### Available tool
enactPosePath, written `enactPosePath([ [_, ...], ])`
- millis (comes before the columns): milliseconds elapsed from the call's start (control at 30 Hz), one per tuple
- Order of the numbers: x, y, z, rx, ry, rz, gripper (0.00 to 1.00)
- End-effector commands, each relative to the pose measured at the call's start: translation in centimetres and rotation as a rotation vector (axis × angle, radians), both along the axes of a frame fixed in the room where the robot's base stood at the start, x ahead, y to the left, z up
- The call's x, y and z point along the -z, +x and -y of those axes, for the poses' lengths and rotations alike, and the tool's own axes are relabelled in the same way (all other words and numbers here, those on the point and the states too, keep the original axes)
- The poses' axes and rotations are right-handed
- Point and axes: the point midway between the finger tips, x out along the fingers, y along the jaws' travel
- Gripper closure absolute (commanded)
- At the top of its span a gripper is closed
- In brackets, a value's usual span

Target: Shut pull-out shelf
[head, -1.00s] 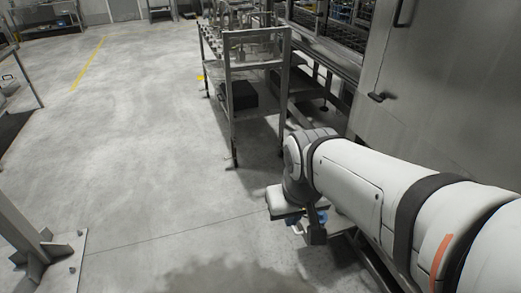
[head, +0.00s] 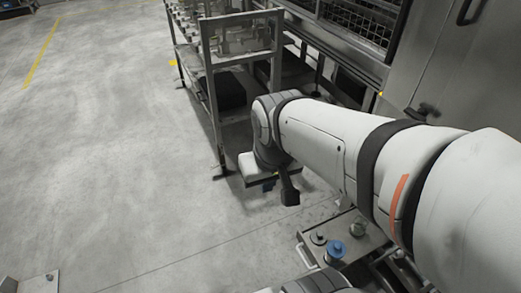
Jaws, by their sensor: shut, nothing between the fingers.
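The pull-out shelf appears to be the metal tray (head: 378,238) at the lower right, standing out from the side of the machine. It has a bar handle (head: 306,255) on its left edge, and a blue-capped item (head: 335,250) and small round fittings sit on it. My arm hides part of its far side. My gripper (head: 289,196), dark fingers below a white wrist block, points down beyond the tray, apart from it. The fingers are close together with nothing seen between them.
A metal rack (head: 213,110) stands on the floor just beyond my gripper. The machine's large steel door (head: 465,80) with handles is at the right. Open concrete floor lies to the left. A metal foot plate (head: 30,284) is at the lower left corner.

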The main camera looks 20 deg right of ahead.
Motion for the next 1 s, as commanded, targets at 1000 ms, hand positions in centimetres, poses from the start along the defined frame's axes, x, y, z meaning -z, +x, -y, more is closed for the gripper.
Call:
enactPosePath([
  [1000, 21.3, 6.6, 4.1, -0.844, -0.377, -0.708, 1.0],
])
